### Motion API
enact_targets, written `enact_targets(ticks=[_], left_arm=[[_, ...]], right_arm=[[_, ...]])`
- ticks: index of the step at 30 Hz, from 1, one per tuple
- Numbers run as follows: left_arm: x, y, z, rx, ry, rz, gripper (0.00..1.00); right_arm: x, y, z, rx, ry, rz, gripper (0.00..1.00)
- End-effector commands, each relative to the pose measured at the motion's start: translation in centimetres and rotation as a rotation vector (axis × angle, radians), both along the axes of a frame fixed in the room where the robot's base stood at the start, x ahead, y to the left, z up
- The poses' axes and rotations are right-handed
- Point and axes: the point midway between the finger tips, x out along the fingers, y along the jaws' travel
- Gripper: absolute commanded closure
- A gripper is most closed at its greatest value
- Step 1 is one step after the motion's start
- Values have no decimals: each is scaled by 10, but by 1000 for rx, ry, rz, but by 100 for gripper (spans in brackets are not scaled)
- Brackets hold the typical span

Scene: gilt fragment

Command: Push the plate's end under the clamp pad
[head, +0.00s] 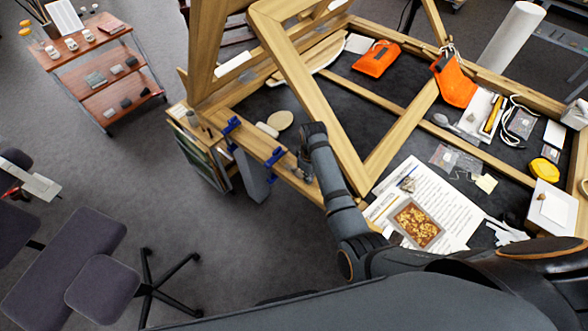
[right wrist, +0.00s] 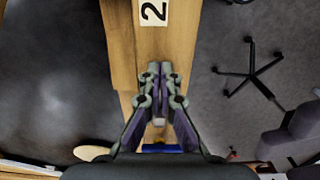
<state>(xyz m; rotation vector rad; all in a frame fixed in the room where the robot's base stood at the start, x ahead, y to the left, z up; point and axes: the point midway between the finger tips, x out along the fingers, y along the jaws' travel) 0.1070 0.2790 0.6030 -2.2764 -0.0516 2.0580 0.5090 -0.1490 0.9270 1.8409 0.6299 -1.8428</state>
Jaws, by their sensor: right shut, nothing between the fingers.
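Two blue clamps sit on the wooden front rail in the head view, one farther left (head: 231,125) and one nearer my gripper (head: 275,157). A blue clamp part (right wrist: 160,148) also shows low in the right wrist view. My right gripper (head: 306,174) points down at the rail beside the nearer clamp. In the right wrist view its fingertips (right wrist: 158,72) are together over the wood, with nothing held. A small pale piece (right wrist: 158,122) shows between the finger bases. I cannot tell whether it is the plate, or make out the clamp pad. My left gripper is out of view.
The wooden rail (right wrist: 182,45) bears a label "2" (right wrist: 153,12). A large wooden frame (head: 315,105) rises close to my right arm. Printed sheets (head: 450,205) lie to the right. Open floor (head: 200,225) lies left of the rail.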

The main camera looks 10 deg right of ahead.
Motion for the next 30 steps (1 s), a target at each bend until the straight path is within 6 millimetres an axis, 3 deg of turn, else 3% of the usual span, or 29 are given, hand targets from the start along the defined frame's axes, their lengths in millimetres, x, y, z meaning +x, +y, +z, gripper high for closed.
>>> enact_targets(ticks=[10,30], left_arm=[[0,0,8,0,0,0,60],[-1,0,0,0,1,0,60]], right_arm=[[0,0,2,0,-1,0,100],[11,8,1,1,-1,0,100]])
